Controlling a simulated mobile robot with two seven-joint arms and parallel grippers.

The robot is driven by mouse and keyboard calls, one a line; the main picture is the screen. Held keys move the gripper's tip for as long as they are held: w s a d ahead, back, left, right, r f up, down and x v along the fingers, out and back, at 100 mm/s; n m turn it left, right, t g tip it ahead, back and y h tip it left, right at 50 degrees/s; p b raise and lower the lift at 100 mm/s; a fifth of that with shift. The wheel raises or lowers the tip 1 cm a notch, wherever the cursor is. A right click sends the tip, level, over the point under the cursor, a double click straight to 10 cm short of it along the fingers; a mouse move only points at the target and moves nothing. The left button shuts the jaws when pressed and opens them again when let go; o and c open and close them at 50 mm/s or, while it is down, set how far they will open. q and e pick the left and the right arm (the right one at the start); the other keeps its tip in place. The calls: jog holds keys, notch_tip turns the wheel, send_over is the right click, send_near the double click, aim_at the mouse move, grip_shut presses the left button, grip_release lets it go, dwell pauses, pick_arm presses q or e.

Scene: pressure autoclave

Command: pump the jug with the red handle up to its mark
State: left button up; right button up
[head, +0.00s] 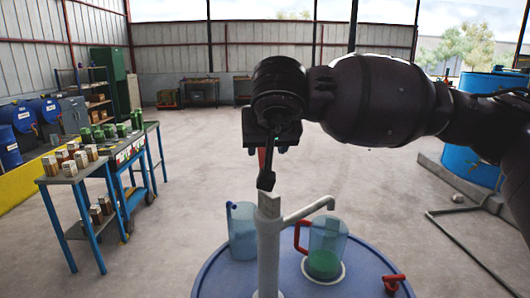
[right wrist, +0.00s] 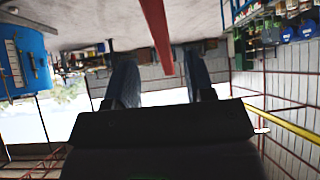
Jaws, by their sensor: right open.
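The jug with the red handle (head: 328,243) stands upright on a pale round base on the blue drum, under the spout end of the white pump (head: 268,245). Green liquid (head: 323,264) fills its lower part; I cannot make out a mark. The pump's dark lever (head: 266,180) rises from its top to a red grip (head: 262,158). My right gripper (head: 271,149) is at the grip, partly hidden by its wrist. In the right wrist view its blue fingers (right wrist: 160,62) are apart, with the red bar (right wrist: 156,32) between or just beyond them. My left gripper is not in view.
A second jug, with a blue handle (head: 242,232), stands left of the pump on the drum top (head: 300,289). A red fitting (head: 393,283) is at the drum's right. A blue-legged bench (head: 72,177) with small boxes stands left. Open floor lies behind.

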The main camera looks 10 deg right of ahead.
jog(key=shift+v, duration=1)
